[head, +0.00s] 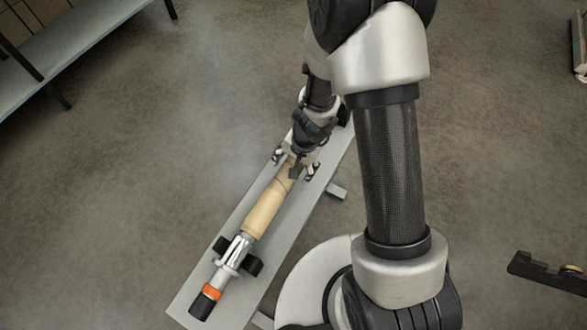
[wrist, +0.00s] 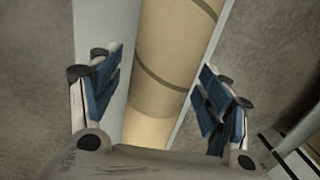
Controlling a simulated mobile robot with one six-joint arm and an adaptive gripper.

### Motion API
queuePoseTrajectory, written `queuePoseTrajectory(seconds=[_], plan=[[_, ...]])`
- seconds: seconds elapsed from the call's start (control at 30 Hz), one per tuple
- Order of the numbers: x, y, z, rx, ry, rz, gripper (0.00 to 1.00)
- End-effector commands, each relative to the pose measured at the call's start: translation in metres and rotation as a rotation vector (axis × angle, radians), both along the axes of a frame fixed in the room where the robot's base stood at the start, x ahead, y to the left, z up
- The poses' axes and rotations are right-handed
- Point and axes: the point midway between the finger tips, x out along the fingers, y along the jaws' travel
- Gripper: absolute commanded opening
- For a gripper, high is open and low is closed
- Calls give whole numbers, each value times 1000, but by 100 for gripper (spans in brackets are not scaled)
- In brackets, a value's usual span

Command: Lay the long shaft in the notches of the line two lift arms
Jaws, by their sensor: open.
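The long shaft (head: 234,253) lies along a narrow grey bench, with a black end and an orange band at its near end. A tan tube (head: 264,208), also in the wrist view (wrist: 172,55), surrounds its middle. My gripper (head: 296,170) is over the far part of the tan tube. In the wrist view its blue-padded fingers (wrist: 161,95) are open, one on each side of the tube, with gaps showing. The shaft's far end is hidden behind my gripper and arm. No lift arm can be made out for certain.
The shaft's near part rests at a black support (head: 251,266) on the grey bench (head: 186,309). A dark bar (head: 535,272) with a yellowish part stands at the right edge. A grey shelf (head: 75,45) is at the upper left. The floor between is clear.

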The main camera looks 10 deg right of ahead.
Motion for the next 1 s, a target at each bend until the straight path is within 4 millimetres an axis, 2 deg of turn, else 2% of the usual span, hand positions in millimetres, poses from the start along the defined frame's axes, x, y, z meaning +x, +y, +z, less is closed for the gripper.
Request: queuePoseTrajectory(seconds=[0.1, 0.37, 1.0], plan=[[1, 1, -6, 0, 0, -1, 71], [1, 1, -5, 0, 0, -1, 71], [1, 1, -5, 0, 0, -1, 29]])
